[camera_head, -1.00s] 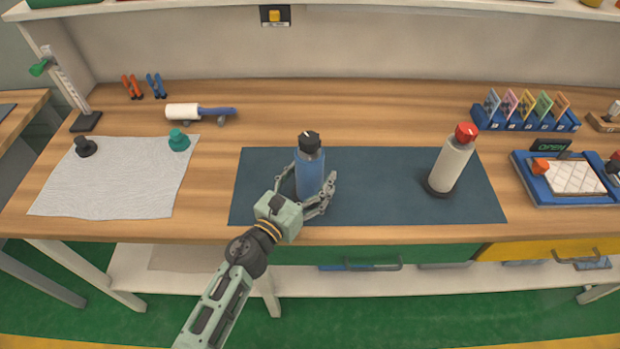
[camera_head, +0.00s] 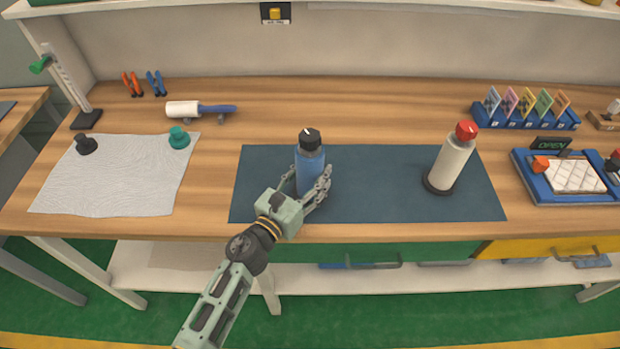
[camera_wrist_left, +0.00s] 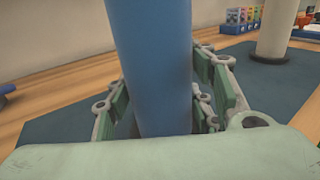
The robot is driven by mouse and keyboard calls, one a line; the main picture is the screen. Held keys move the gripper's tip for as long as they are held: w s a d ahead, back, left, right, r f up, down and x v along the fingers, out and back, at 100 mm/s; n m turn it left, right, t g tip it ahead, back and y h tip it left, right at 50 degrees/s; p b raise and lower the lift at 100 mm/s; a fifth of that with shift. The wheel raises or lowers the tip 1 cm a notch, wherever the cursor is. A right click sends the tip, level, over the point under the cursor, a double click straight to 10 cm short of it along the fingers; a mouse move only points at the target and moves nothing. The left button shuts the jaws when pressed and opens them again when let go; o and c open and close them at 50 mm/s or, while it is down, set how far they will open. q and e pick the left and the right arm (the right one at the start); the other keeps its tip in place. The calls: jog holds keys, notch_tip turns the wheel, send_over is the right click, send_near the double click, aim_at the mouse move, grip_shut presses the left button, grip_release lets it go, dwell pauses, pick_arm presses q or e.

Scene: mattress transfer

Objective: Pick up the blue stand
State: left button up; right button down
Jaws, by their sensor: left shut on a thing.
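The blue stand (camera_head: 310,170) is an upright blue cylinder with a black knob on top, on the dark blue mat (camera_head: 385,200). My left gripper (camera_head: 311,190) is shut on it around its lower part, coming from the front. In the left wrist view the blue stand (camera_wrist_left: 155,65) fills the middle between the fingers, and its knob is out of frame. Its foot is hidden behind my gripper. My right gripper is not in view.
A white stand (camera_head: 450,165) with a red knob stands on the mat's right side. A white cloth (camera_head: 115,185) with two knobs lies left. A lint roller (camera_head: 190,110) lies behind. A blue tray (camera_head: 545,190) sits right. The mat's middle is clear.

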aim_at(313, 162)
pick_arm(q)
grip_shut()
jog(key=shift+w+r, duration=0.1)
jog(key=shift+r, duration=0.1)
jog(key=shift+r+p, duration=0.35)
jog(key=shift+r, duration=0.2)
jog(key=r, duration=0.1)
jog(key=r+p, duration=0.2)
jog(key=shift+s+d+r, duration=0.2)
jog(key=shift+d+r, duration=0.15)
jog(key=s+d+r+p, duration=0.4)
jog(key=s+d+r, duration=0.1)
jog(key=d, duration=0.4)
jog(key=shift+s+d+r, duration=0.2)
jog(key=shift+s+r, duration=0.1)
jog(key=shift+r, duration=0.3)
